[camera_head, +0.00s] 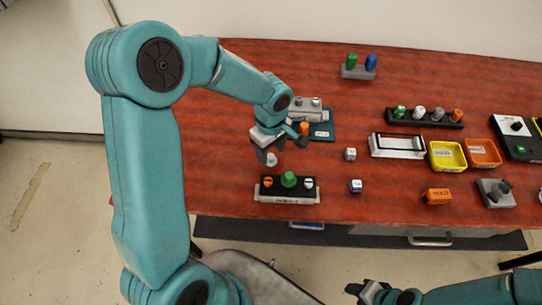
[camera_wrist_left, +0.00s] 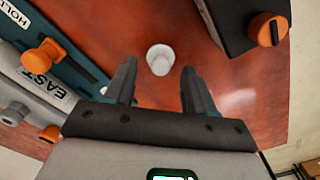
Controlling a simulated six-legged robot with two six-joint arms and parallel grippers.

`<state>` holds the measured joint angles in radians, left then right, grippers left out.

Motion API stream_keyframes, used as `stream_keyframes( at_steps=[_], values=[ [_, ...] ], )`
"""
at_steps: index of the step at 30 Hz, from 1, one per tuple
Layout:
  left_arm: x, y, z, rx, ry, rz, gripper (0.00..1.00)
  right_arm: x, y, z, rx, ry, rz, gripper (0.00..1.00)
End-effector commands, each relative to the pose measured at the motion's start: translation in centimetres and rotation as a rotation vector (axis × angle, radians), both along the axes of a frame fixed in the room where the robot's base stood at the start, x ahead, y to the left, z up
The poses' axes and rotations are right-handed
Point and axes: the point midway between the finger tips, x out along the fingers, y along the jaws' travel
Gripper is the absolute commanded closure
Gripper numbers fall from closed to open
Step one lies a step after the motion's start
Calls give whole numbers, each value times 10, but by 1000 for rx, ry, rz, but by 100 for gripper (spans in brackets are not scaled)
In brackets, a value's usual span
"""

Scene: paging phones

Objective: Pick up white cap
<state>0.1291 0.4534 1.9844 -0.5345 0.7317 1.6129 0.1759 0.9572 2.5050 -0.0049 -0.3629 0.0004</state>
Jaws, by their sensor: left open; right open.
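A small white cap (camera_head: 271,160) stands on the red-brown table, just below my left gripper. It also shows in the left wrist view (camera_wrist_left: 159,60), ahead of and between the two fingertips. My left gripper (camera_head: 270,150) is open and empty; its dark fingers (camera_wrist_left: 158,78) are apart and point toward the cap. I cannot tell the exact gap between fingers and cap. My right gripper (camera_head: 360,291) is open at the bottom edge, below the table's front edge, away from the cap.
A console with orange and green knobs (camera_head: 289,181) stands just in front of the cap. A blue holder marked EAST (camera_head: 322,130) lies behind it. Two small cubes (camera_head: 350,154) (camera_head: 356,186) lie to the right. A black rack (camera_head: 392,120) holds several caps. Yellow (camera_head: 447,166) and orange (camera_head: 483,165) trays are further right.

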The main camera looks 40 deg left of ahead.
Motion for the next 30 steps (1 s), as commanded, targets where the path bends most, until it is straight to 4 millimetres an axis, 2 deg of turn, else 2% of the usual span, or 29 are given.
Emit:
stream_keyframes(
  at_steps=[3, 10, 11, 15, 16, 30],
  values=[
    [1, 0, -12, -1, 1, 0, 46, 0, 0, 1, 0, 0, 0, 57],
    [1, 0, -15, 0, -2, 0, 46, 0, 0, 1, 0, 0, 0, 57],
    [1, 0, -15, 0, -2, 0, 49, 0, 0, 1, 0, 0, 0, 57],
    [1, 0, -14, 0, -2, 0, 94, 0, 0, 1, 0, 0, 0, 57],
    [1, 0, -14, 0, -1, 0, 100, 0, 0, 1, 0, 0, 0, 57],
    [1, 0, -9, 1, -2, 1, 100, 0, 0, 1, 0, 0, 0, 57]
  ],
)
